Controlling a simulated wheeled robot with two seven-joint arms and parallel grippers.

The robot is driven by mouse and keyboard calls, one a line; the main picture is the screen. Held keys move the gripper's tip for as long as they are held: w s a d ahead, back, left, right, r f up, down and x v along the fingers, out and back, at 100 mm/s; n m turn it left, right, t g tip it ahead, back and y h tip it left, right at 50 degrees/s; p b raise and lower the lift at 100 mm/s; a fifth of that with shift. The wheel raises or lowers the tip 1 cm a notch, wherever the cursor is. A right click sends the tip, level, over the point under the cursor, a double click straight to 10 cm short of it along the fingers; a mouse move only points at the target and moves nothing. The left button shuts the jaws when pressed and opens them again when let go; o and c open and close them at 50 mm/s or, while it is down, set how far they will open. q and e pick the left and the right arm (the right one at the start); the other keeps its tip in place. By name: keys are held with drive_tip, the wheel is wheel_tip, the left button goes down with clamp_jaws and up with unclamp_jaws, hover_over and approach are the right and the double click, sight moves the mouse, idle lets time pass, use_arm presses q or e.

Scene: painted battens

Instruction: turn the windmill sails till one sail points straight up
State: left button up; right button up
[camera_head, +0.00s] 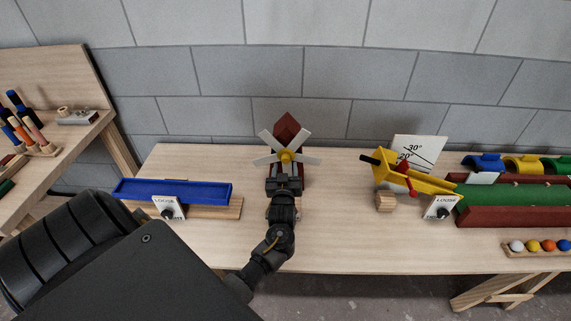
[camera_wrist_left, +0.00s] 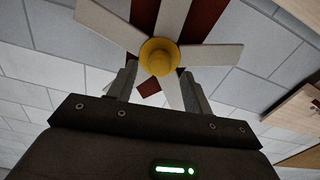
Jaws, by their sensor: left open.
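The windmill has a dark red body (camera_head: 289,127), a yellow hub (camera_head: 286,155) and several flat white sails (camera_head: 306,160). In the head view, one sail points up-left and one up-right, with the red top showing between them; others point sideways. My left gripper (camera_head: 285,182) is just in front of the windmill, below the hub, and hides its lower part. In the left wrist view the open fingers (camera_wrist_left: 159,72) stand apart below the yellow hub (camera_wrist_left: 159,56). A sail (camera_wrist_left: 172,94) shows between them; I cannot tell whether they touch it. My right gripper is not in view.
A blue tray (camera_head: 175,190) with a "LOOSE" card stands left on the bench (camera_head: 340,235). Green and red troughs lie farther right. Bench around the windmill is clear.

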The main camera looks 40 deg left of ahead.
use_arm(q)
drive_tip(key=shift+x, duration=1.15)
clamp_jaws()
